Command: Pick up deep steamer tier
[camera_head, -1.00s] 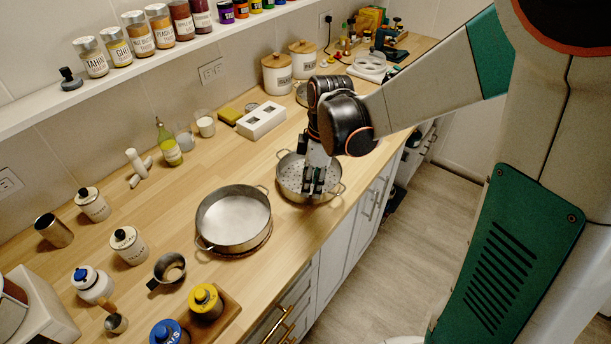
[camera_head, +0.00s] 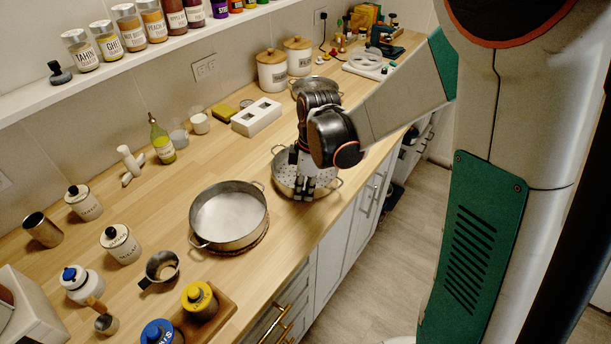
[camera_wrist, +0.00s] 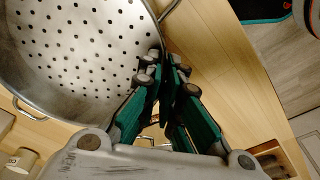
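The deep steamer tier (camera_head: 284,174) is a round metal pot with a perforated bottom and loop handles. It stands on the wooden counter, and its holed bottom and rim fill the upper left of the wrist view (camera_wrist: 88,45). My gripper (camera_head: 304,191) points down at the tier's near right wall. In the wrist view my gripper's fingers (camera_wrist: 166,70) come close together at the wall, one on the inner side and one on the outer side. They look shut on the wall; the exact contact is hidden by the fingers.
A plain wide pan (camera_head: 229,216) stands close to the left of the tier. Another metal pot (camera_head: 318,84) stands behind my wrist near two lidded canisters (camera_head: 271,72). The counter's front edge (camera_head: 330,221) is near the tier.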

